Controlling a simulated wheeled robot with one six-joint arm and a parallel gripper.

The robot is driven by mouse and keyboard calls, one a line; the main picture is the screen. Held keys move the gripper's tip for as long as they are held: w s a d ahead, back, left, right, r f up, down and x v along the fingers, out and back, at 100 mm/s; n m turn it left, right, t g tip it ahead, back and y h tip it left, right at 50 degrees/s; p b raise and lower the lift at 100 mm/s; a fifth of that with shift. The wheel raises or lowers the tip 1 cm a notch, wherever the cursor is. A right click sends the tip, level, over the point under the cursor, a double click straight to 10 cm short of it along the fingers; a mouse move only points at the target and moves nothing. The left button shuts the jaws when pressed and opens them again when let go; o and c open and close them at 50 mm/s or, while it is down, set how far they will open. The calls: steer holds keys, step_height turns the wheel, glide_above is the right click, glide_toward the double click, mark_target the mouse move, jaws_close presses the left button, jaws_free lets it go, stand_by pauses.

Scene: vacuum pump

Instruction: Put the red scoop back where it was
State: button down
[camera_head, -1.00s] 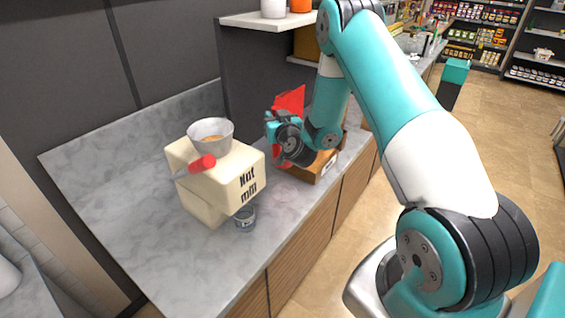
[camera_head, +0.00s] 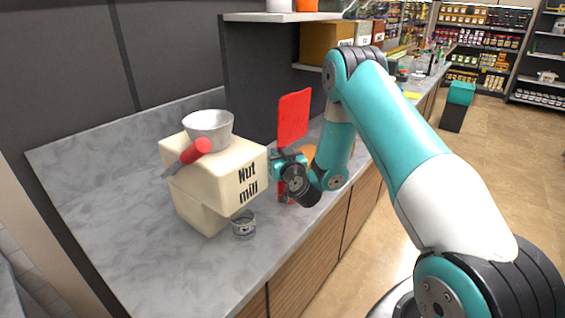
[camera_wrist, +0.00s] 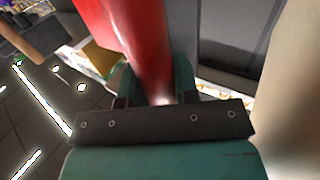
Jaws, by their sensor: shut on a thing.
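The red scoop (camera_head: 293,117) is upright in the head view, with its broad flat part above my gripper (camera_head: 281,168) and a bit of red showing below it. My gripper is shut on the scoop's red shaft. In the wrist view the scoop (camera_wrist: 145,35) runs between the two fingers (camera_wrist: 158,88). The scoop is beside the right side of the nut mill. I cannot tell whether its lower end touches the counter. A small patch of a wooden box (camera_head: 309,152) shows behind my gripper; most of it is hidden by my arm.
The cream nut mill (camera_head: 215,180) stands on the grey marble counter (camera_head: 95,200), with a metal hopper (camera_head: 208,128) on top and a red-handled crank (camera_head: 194,152). A small tin (camera_head: 244,225) stands at its front. A shelf (camera_head: 285,17) hangs behind. The counter's left is clear.

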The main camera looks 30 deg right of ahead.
steer(key=c, duration=0.9)
jaws_free()
steer(key=shift+o, duration=0.2)
